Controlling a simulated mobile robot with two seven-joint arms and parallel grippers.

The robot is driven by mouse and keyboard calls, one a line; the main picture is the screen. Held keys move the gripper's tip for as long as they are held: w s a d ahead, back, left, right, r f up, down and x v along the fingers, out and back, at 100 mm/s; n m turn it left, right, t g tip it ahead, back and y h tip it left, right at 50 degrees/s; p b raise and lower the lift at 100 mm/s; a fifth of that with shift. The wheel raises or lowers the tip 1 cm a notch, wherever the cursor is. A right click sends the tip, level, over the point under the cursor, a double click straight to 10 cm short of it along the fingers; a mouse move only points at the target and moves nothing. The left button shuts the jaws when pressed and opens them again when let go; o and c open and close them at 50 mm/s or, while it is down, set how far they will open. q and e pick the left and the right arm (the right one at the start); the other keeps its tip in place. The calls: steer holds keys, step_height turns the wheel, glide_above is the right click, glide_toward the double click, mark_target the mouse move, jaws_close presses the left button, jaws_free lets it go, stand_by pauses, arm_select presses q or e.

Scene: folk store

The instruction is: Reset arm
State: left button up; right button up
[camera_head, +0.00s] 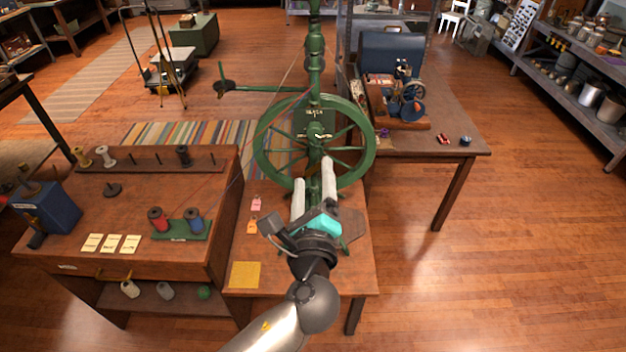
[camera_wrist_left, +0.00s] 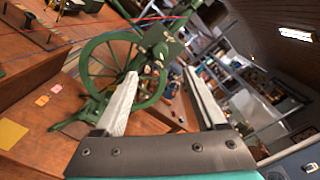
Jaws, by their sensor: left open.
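My left gripper (camera_head: 313,186) reaches in from the bottom of the head view over the small wooden table. Its two pale fingers are apart, with nothing between them. In the left wrist view the open fingers (camera_wrist_left: 162,98) point toward the green spinning wheel (camera_wrist_left: 108,62). The spinning wheel (camera_head: 264,146) stands just beyond the fingertips in the head view, and its lower part is partly hidden by the gripper. Whether the fingers touch it I cannot tell. My right gripper is not in view.
A wooden cabinet (camera_head: 150,188) on the left carries red and blue spools (camera_head: 158,220) on a green rack. A yellow square (camera_head: 245,274) and small tags lie on the small table (camera_head: 340,280). Another table (camera_head: 455,165) with a sewing machine stands behind right. Floor at right is clear.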

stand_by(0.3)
arm_select(q)
steer(key=s+a+f+n+g+b, duration=0.3)
steer(key=f+b, duration=0.1)
steer(key=f, duration=1.1)
steer(key=s+a+f+n+g+b, duration=0.3)
steer(key=f+b, duration=0.1)
steer(key=f, duration=1.1)
steer(key=s+a+f+n+g+b, duration=0.3)
steer(key=f+g, duration=0.1)
steer(key=f, duration=1.1)
steer(key=s+a+f+n+g+b, duration=0.2)
steer(key=s+f+n, duration=0.3)
steer(key=s+f, duration=0.4)
steer(key=s+a+f+n+g+b, duration=0.2)
steer(key=s+a+f+n+b, duration=0.2)
steer(key=s+f, duration=0.5)
steer(key=s+a+f+n+g+b, duration=0.3)
steer(key=s+f+n+b, duration=0.2)
steer(key=s+f, duration=0.5)
steer(key=s+n, duration=0.1)
steer(key=s, duration=0.3)
steer(key=shift+s+a, duration=0.2)
steer(key=shift+a, duration=0.1)
